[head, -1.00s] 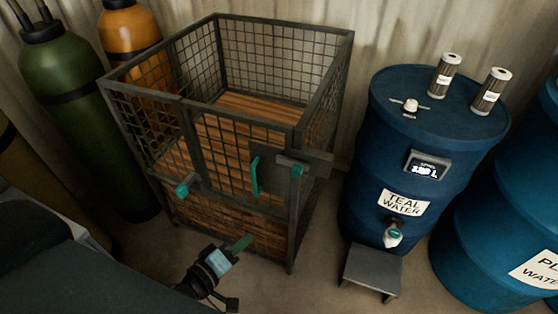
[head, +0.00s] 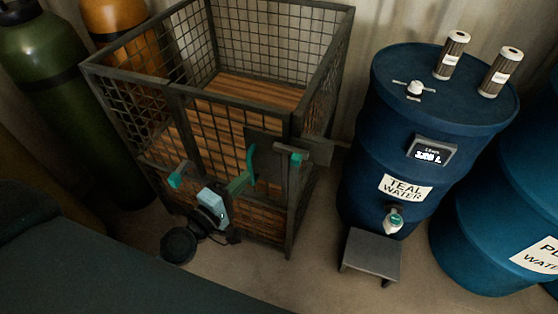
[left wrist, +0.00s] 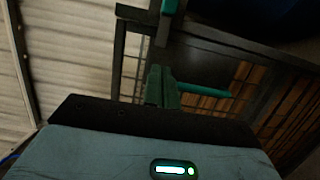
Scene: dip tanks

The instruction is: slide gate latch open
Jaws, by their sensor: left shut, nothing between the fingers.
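The wire-mesh cage (head: 290,225) has a gate in its front. A dark plate (head: 263,150) on the gate carries an upright teal handle (head: 250,165). A dark latch bar with a teal knob (head: 296,158) sits right of it, at the corner post. My left gripper (head: 241,183) is shut and empty, just left of the handle's lower end; I cannot tell whether they touch. In the left wrist view its green fingers (left wrist: 162,87) point at the gate, with the handle (left wrist: 203,90) beside them and the teal knob (left wrist: 169,8) beyond. My right gripper is out of view.
Another teal-ended part (head: 175,181) sticks out at the cage's left front. A blue teal-water barrel (head: 395,155) and a small grey step (head: 371,252) stand to the right. Green (head: 70,110) and orange (head: 112,25) cylinders stand to the left.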

